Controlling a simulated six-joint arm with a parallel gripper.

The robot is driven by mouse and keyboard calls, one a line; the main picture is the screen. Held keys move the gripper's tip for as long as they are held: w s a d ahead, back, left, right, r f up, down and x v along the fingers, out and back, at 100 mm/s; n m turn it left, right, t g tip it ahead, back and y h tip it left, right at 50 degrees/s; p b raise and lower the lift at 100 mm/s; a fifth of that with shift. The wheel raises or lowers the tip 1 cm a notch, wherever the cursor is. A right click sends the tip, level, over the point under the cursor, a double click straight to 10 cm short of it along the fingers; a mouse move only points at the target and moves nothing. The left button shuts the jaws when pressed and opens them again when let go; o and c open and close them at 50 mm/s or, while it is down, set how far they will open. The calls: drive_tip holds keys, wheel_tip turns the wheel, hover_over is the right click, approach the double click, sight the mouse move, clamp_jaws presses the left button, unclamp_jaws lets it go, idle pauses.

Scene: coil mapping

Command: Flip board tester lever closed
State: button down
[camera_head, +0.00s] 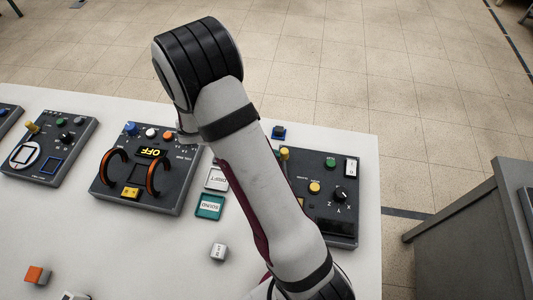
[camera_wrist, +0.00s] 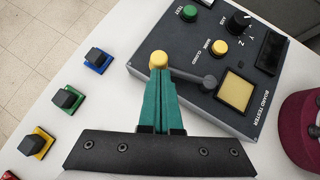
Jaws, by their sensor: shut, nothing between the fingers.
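The board tester (camera_wrist: 190,50) is a dark grey box on the white table; it also shows in the head view (camera_head: 343,229), partly behind my arm. Its lever has a yellow ball knob (camera_wrist: 158,60) and a dark arm (camera_wrist: 190,76) running right to a pivot beside a yellow square. The lever lies toward the box's left edge in the wrist view. The yellow knob also shows in the head view (camera_head: 284,152). My gripper (camera_wrist: 160,77) has teal fingers, shut and empty, with tips right at the knob; I cannot tell whether they touch. The head view hides the fingers behind my arm.
A panel with two orange-black handles (camera_head: 118,190) and an OFF display stands left. Open floor lies beyond the table.

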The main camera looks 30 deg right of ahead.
sight(285, 152)
drive_tip(key=d+m+g+y, duration=0.1)
drive_tip(key=m, duration=0.1)
drive_tip(key=d+m+g, duration=0.2)
drive_tip(key=shift+s+m+y, duration=0.3)
drive_tip(key=shift+s+y, duration=0.05)
drive_tip(key=shift+y, duration=0.05)
drive_tip(key=shift+s+d+m+g+y, duration=0.45)
drive_tip(key=shift+d+m+g+y, duration=0.15)
drive_tip(key=shift+m, duration=0.45)
drive_tip(key=shift+s+d+m+g+y, duration=0.5)
drive_tip(key=shift+d+m+y, duration=0.15)
drive_tip(key=shift+m, duration=0.4)
drive_tip(key=shift+w, duration=0.1)
drive_tip(key=w+a+f+v, duration=0.1)
drive_tip(key=f+v, duration=0.1)
drive_tip(key=v, duration=1.1)
drive_tip(key=shift+w, duration=0.2)
drive_tip(key=shift+a, duration=0.1)
